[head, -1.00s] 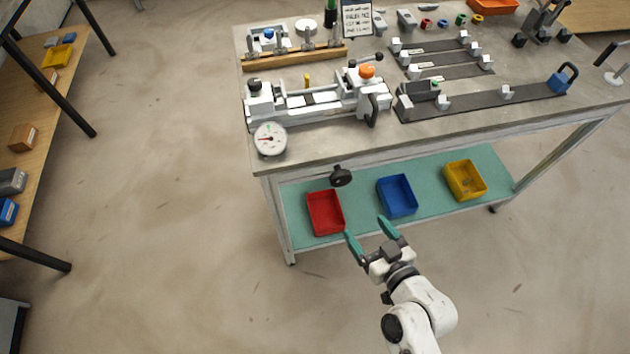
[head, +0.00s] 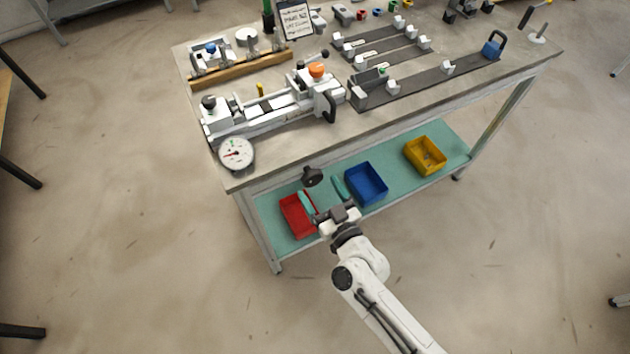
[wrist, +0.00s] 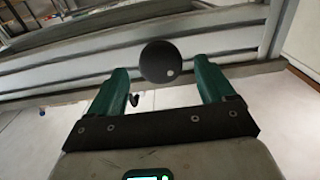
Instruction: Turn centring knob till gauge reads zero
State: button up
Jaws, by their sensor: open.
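The centring knob (head: 312,177) is a round black knob on the front of the bench, below the top's edge. In the wrist view the knob (wrist: 166,61) shows as a dark disc with a pale dot at its lower right, between my two green fingertips and beyond them. My gripper (head: 322,190) is open and empty, just below the knob in the head view; I see no contact. The white round gauge (head: 236,153) stands at the bench's front left corner. It has a red needle and a small green mark; the needle points left, away from the green mark at the top.
A white clamping jig (head: 265,112) with an orange knob lies on the bench top (head: 400,108). On the lower shelf stand a red bin (head: 291,212) behind my gripper, a blue bin (head: 366,184) and a yellow bin (head: 425,156). The floor in front is clear.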

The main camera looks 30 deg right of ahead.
aim_at(310, 175)
jog(key=shift+w, duration=1.45)
jog(key=c, duration=1)
jog(key=shift+m, duration=0.4)
jog(key=m, duration=0.5)
jog(key=shift+b, duration=0.35)
jog(key=m, duration=0.5)
jog(key=shift+a+m+b, duration=0.1)
jog(key=shift+m+b, duration=0.2)
jog(key=shift+m, duration=0.1)
